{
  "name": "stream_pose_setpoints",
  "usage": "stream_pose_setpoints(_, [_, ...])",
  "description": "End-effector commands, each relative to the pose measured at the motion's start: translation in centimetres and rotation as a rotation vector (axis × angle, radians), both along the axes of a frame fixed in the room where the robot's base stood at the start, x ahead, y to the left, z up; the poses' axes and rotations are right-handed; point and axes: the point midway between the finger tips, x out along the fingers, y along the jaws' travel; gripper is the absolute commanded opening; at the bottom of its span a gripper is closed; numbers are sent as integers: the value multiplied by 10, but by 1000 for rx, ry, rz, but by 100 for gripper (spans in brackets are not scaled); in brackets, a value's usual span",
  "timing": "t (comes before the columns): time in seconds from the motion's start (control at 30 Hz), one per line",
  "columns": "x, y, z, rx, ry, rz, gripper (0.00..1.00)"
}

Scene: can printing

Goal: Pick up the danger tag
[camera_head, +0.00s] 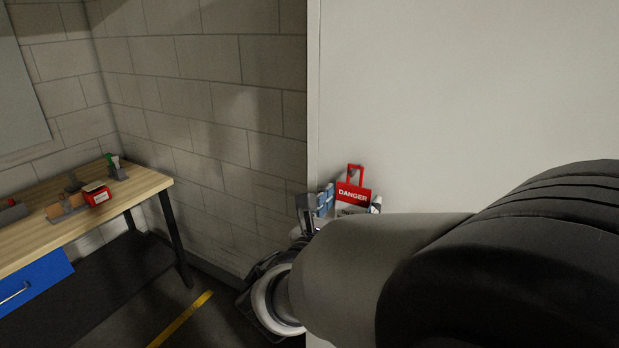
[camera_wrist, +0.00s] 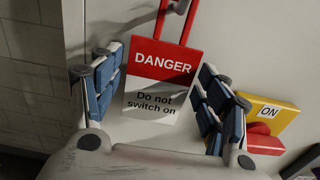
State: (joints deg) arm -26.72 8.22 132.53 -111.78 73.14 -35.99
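The danger tag (camera_head: 353,195) is a red and white plate with a red loop on top, set against the white panel. In the wrist view the danger tag (camera_wrist: 161,75) reads "DANGER" and "Do not switch on", slightly tilted. My gripper (camera_wrist: 156,88) is open, with one blue-padded finger on each side of the tag and gaps between pads and tag. In the head view my gripper (camera_head: 345,203) is in front of the panel at the tag, and my arm hides the tag's lower part.
A yellow switch plate (camera_wrist: 265,114) marked "ON" with a red handle (camera_wrist: 262,140) is right of the right finger. A white panel (camera_head: 470,100) stands behind. A wooden workbench (camera_head: 25,232) with small items, including a red box (camera_head: 97,195), is at the left.

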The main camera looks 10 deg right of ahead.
Motion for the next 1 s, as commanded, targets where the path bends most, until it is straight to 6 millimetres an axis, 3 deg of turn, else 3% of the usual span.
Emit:
stream_pose_setpoints(0.37, [0, 0, 0, 0, 0, 0, 41])
stream_pose_setpoints(0.67, [0, 0, 3, 0, -1, 0, 41])
stream_pose_setpoints(0.83, [0, 0, 19, 2, -4, -1, 41])
stream_pose_setpoints(1.0, [-25, 21, 16, 0, 0, 7, 41])
